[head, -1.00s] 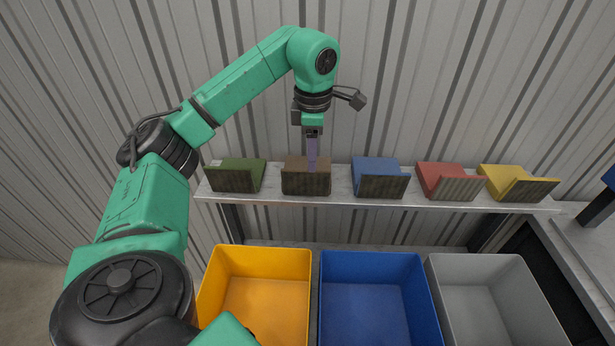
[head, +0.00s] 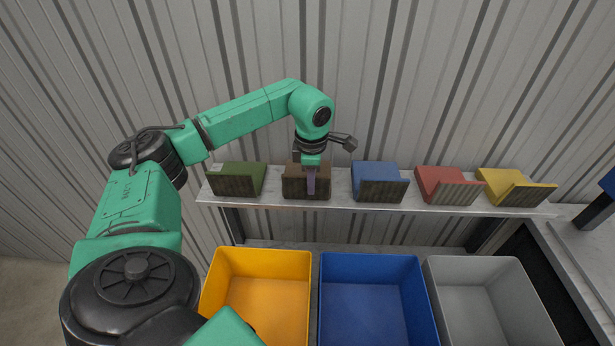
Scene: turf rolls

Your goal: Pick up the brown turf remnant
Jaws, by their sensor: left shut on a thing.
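The brown turf remnant (head: 293,187) stands on the shelf, second from the left, between the green and blue ones. My left gripper (head: 310,187) reaches down from above and is shut on it. The remnant appears still at shelf height. My right gripper is not in view.
The shelf (head: 335,203) also holds green (head: 238,182), blue (head: 380,183), red (head: 447,187) and yellow (head: 515,188) remnants. Below stand orange (head: 210,300), blue (head: 427,300) and grey (head: 535,300) open, empty bins. A corrugated wall rises behind the shelf.

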